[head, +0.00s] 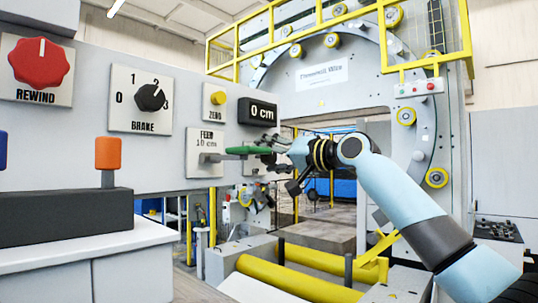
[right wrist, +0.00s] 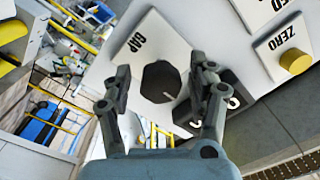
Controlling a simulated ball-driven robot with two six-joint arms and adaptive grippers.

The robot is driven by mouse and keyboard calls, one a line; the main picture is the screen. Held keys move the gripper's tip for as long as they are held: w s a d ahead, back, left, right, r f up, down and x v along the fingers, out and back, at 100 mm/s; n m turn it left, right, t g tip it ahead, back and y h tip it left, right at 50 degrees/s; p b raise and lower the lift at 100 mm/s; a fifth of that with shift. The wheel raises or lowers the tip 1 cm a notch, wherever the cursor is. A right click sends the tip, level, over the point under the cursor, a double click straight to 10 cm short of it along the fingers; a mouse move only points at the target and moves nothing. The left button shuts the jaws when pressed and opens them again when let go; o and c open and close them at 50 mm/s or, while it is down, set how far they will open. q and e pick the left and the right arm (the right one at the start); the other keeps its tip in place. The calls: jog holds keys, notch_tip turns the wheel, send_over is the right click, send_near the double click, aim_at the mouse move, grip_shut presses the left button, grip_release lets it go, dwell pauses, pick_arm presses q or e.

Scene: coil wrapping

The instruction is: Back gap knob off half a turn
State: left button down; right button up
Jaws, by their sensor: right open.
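The gap knob (right wrist: 160,80) is a dark, many-sided knob on a white plate (right wrist: 150,38) marked GAP in the right wrist view. My right gripper (right wrist: 161,76) is open. Its two fingers show on either side of the knob, with a gap to each side; I cannot tell whether the tips reach over it. In the head view my right gripper (head: 277,160) is at the right end of the control panel, and the knob is hidden behind it. My left gripper is not in view.
A green-handled feed lever (head: 248,150) sticks out close to my right gripper. The rewind knob (head: 40,62), brake knob (head: 151,97), yellow zero button (head: 218,98) and 0 cm display (head: 262,112) are on the panel. Yellow rollers (head: 290,280) lie below.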

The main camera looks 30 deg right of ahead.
grip_shut()
dwell(0.3)
